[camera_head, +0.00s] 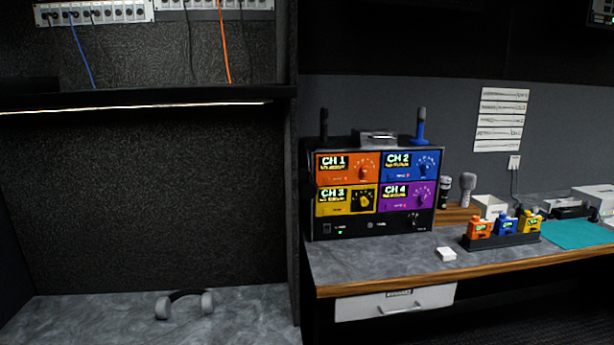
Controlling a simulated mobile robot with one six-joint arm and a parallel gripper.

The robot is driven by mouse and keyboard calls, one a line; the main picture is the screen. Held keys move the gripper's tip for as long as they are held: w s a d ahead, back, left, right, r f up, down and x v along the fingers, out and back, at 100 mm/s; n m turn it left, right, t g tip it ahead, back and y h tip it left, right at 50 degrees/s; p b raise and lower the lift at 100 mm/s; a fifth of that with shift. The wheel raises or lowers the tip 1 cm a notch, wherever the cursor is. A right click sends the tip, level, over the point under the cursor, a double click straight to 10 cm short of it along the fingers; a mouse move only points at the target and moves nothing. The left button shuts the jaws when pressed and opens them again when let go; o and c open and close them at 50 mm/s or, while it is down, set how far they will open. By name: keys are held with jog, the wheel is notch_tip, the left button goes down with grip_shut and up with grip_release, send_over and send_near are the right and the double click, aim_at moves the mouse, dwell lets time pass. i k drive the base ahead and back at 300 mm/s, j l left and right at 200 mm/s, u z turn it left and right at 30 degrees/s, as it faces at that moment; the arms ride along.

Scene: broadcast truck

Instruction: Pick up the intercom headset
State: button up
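The intercom headset (185,303) lies on the grey marbled counter (90,319) at the lower left. It has a dark headband and two light grey ear cups, and the cups face toward the front. Nothing touches it except the counter. My gripper is not in view.
A dark upright panel (292,190) divides the headset's bay from the right desk (380,263). A shelf (150,98) overhangs the bay. The counter around the headset is clear.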

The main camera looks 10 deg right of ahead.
aim_at(308, 189)
jog(key=i+l+u, duration=0.55)
jog(key=l, duration=0.15)
jog(key=l+u, duration=0.25)
jog(key=l, duration=0.15)
jog(key=i, duration=0.05)
